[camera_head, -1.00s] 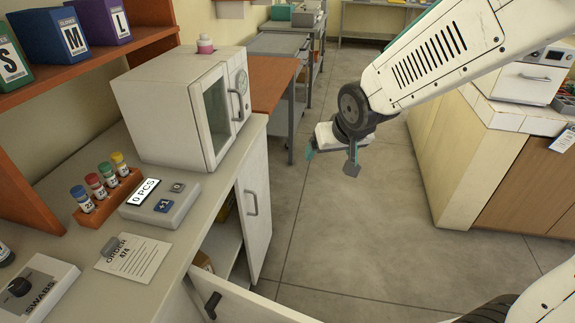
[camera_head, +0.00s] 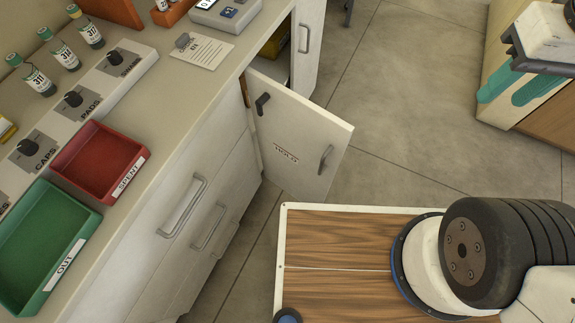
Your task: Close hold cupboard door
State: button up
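The hold cupboard door (camera_head: 295,125) is white, marked HOLD, with a grey handle (camera_head: 325,158) near its free edge. It stands open, swung out from the cabinet front into the aisle, and hangs from the side next to the drawers. A black fitting (camera_head: 262,103) is near its upper hinge-side corner. Part of the cupboard opening (camera_head: 277,67) shows behind it; most of the inside is hidden. My gripper (camera_head: 503,98) is at the upper right, partly cut by the frame edge, with two teal fingers apart and nothing between them. It is well away from the door, to its right.
The counter holds a red SPENT tray (camera_head: 78,180), a green OUT tray (camera_head: 90,215) and an order sheet (camera_head: 202,52). Drawers (camera_head: 185,205) line the cabinet left of the door. My wooden-topped base is close below the door. Grey floor (camera_head: 420,90) is open between door and gripper.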

aim_at(303, 145)
jog(key=u, duration=1.1)
jog(key=i, duration=0.15)
jog(key=z, duration=2.2)
jog(key=k, duration=1)
jog(key=u, duration=1.45)
